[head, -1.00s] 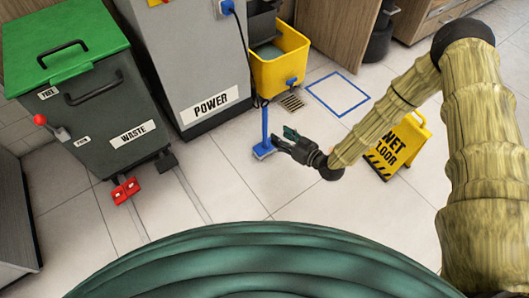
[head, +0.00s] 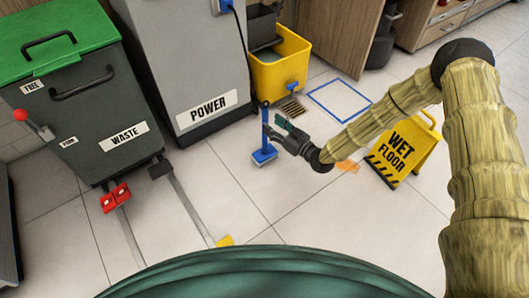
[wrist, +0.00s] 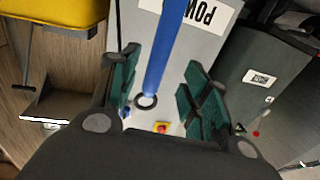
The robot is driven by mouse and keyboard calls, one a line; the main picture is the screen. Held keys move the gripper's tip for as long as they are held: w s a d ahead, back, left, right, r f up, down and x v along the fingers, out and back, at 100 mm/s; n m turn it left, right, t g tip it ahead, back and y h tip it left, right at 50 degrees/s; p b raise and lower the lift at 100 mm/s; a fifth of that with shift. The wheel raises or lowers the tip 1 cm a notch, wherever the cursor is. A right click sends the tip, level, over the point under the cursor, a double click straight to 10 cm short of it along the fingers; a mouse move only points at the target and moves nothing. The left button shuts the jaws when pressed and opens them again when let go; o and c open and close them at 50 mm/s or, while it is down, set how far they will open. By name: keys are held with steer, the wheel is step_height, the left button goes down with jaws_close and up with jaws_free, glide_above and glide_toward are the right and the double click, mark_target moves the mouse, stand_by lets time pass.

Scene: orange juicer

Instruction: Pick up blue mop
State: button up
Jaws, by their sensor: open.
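The blue mop (head: 265,132) stands upright against the grey power cabinet, its flat blue head (head: 264,156) on the floor. In the wrist view its blue handle (wrist: 164,50) runs down between my two green fingers and ends in a dark ring (wrist: 146,102). My gripper (head: 282,132) is just right of the handle in the head view. In the wrist view my gripper (wrist: 160,88) is open, with a finger on each side of the handle and gaps visible to both. I cannot tell how deep the handle sits between the fingers.
The power cabinet (head: 185,70) is behind the mop. A yellow bucket (head: 280,62) stands behind it, right of the cabinet. A yellow wet floor sign (head: 405,152) stands right of my gripper. A green-lidded waste bin (head: 95,125) is at left.

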mark_target(267, 120)
steer(key=shift+f+b+x, duration=0.2)
steer(key=shift+b+x, duration=1.4)
steer(key=shift+x, duration=0.5)
steer(key=shift+w+a+r, duration=0.2)
steer(key=shift+w+a, duration=0.05)
steer(key=shift+w, duration=0.25)
jaws_close()
